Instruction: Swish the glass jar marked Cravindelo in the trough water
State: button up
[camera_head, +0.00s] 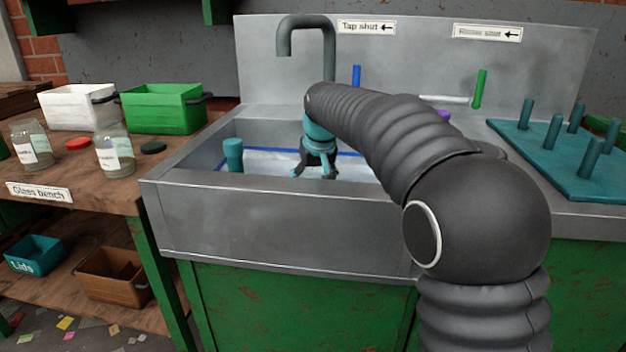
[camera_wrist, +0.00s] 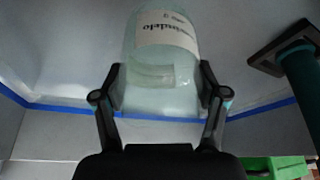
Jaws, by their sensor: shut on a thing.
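My gripper (camera_head: 318,165) reaches down into the steel trough (camera_head: 290,222). In the wrist view my gripper (camera_wrist: 160,88) is shut on a pale glass jar (camera_wrist: 160,105), with one finger on each side. In the head view the jar is hidden behind the trough's front wall and my gripper. Pale water (camera_head: 262,162) shows in the trough below a blue line (camera_head: 352,154). I cannot tell how deep the jar sits in it.
A teal standpipe (camera_head: 233,154) stands at the trough's left. A tap (camera_head: 284,40) arches above. A pegged teal rack (camera_head: 562,160) is at right. The glass bench (camera_head: 92,195) at left holds two labelled jars (camera_head: 115,155) (camera_head: 32,147), lids, a white crate (camera_head: 78,107) and a green crate (camera_head: 164,109).

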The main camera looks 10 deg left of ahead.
jog(key=shift+s+d+b, duration=0.15)
jog(key=shift+d+b, duration=0.3)
jog(key=shift+d, duration=3.5)
jog(key=shift+a, duration=0.1)
jog(key=shift+a+p, duration=1)
jog(key=shift+a, duration=2.95)
jog(key=shift+d+b, duration=0.55)
jog(key=shift+d, duration=3.5)
jog(key=shift+r, duration=0.1)
